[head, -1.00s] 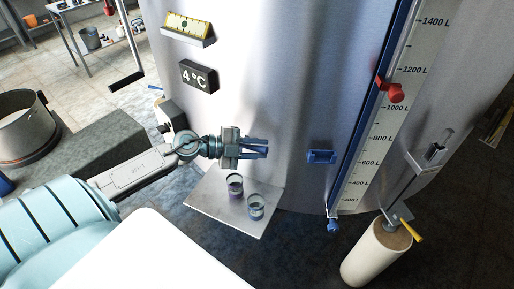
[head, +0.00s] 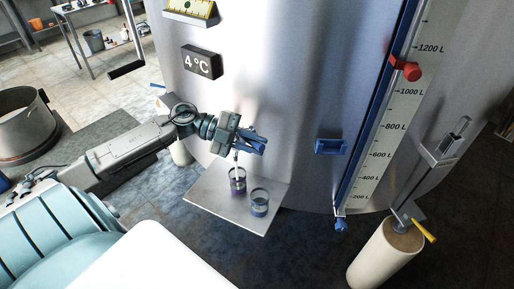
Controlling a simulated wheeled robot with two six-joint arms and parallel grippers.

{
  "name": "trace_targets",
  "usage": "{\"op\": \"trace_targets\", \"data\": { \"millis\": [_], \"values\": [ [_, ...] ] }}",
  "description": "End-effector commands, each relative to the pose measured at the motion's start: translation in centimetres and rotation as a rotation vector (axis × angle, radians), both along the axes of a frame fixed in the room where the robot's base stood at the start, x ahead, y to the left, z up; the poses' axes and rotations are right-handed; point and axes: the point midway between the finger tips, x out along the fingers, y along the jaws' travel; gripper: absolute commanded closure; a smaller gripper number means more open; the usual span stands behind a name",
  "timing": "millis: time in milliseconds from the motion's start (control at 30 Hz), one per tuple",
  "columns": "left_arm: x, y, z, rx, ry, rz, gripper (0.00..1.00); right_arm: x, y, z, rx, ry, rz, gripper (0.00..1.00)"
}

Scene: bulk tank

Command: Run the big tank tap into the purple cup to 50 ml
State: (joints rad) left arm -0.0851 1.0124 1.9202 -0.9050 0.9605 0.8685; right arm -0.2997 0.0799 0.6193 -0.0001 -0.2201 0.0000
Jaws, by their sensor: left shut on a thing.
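The big tank (head: 290,90) fills the middle and right of the head view. My left gripper (head: 259,144) is at the tank's front, above a metal shelf (head: 210,194). It is shut on what seems to be the tank tap's handle; the gripper hides most of the tap. A thin white stream (head: 236,161) falls from below the gripper into the purple cup (head: 238,186), which stands upright on the shelf. The level in the cup is too small to read. A second clear cup with a bluish band (head: 259,205) stands to its right. My right gripper is out of view.
A blue bracket (head: 331,146) and a level scale with a red marker (head: 409,71) are on the tank. A white post with a yellow lever (head: 424,230) stands at right. A steel vat (head: 22,128) is at left.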

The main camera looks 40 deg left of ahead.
Motion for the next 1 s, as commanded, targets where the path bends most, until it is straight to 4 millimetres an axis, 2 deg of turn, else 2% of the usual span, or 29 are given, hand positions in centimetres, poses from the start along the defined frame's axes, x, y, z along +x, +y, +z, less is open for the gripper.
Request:
{"op": "trace_targets", "data": {
  "millis": [267,300,400,767,1000],
  "values": [
    [-0.1,0.0,0.0,0.000,0.001,-0.004,1.00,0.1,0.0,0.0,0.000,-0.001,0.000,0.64],
    [-0.1,0.0,0.0,0.000,0.001,-0.004,0.77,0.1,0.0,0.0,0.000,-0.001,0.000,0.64],
    [-0.1,0.0,0.0,0.001,0.001,-0.003,0.59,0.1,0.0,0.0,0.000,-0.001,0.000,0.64],
    [-0.2,0.2,0.0,0.000,0.003,-0.003,0.59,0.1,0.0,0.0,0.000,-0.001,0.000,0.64],
    [-0.9,1.9,0.3,0.006,0.006,-0.004,0.59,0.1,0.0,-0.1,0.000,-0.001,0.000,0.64]
  ]
}}
